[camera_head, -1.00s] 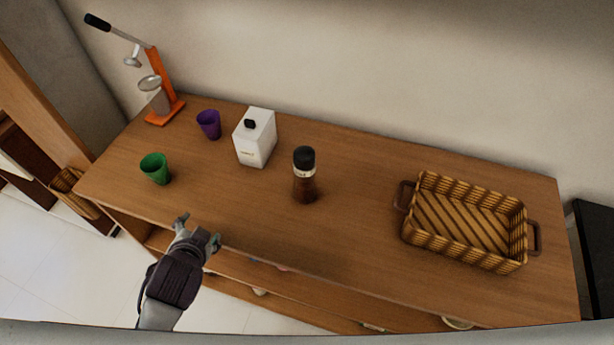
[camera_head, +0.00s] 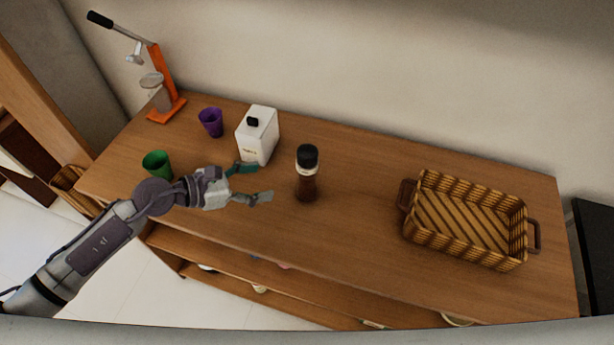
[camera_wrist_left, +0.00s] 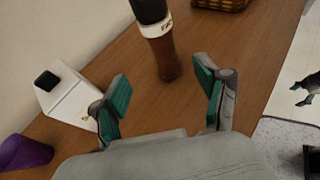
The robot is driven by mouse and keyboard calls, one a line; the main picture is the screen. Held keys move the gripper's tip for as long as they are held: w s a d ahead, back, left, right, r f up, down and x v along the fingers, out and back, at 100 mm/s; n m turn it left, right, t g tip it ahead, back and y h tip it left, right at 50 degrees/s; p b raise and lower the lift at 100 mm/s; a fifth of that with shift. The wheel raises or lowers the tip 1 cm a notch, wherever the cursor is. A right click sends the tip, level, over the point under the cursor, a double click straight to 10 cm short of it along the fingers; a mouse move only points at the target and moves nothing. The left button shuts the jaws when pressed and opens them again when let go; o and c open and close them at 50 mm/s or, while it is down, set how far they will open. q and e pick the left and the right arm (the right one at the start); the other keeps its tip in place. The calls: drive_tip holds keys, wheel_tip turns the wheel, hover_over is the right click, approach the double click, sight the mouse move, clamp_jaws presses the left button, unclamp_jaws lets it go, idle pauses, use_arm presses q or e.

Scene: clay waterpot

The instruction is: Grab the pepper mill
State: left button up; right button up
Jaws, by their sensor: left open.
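The pepper mill (camera_head: 307,178) stands upright on the wooden counter, with a black cap, a pale label band and a dark reddish-brown body. It also shows in the left wrist view (camera_wrist_left: 164,55), ahead of the fingers and between their lines, its top cut off by the frame. My left gripper (camera_head: 257,181) is open and empty, left of the mill and pointing at it with a gap between. In the left wrist view its two teal-padded fingers (camera_wrist_left: 162,95) are spread wide. My right gripper does not show in the head view.
A white canister (camera_head: 256,138) stands close behind the left gripper. A purple cup (camera_head: 210,122), a green cup (camera_head: 156,164) and an orange press (camera_head: 163,85) are farther left. A wicker basket (camera_head: 465,256) sits at the right. The counter between mill and basket is clear.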

sight(307, 174)
use_arm(q)
drive_tip(key=p+x, duration=0.2)
drive_tip(key=x, duration=0.6)
drive_tip(key=shift+r, duration=0.2)
drive_tip(key=shift+d, duration=0.3)
drive_tip(key=p+x, duration=0.1)
drive_tip(key=x, duration=0.2)
drive_tip(key=shift+w+d+f, duration=0.1)
drive_tip(key=shift+d+f, duration=0.1)
drive_tip(key=shift+d, duration=0.1)
drive_tip(key=shift+w+d+f+p, duration=0.2)
drive_tip(key=shift+d+f+p, duration=0.1)
drive_tip(key=shift+d, duration=0.15)
drive_tip(key=shift+a, duration=0.1)
drive_tip(key=shift+c, duration=1.1)
drive_tip(key=c, duration=1.1)
clamp_jaws()
drive_tip(key=shift+r, duration=0.15)
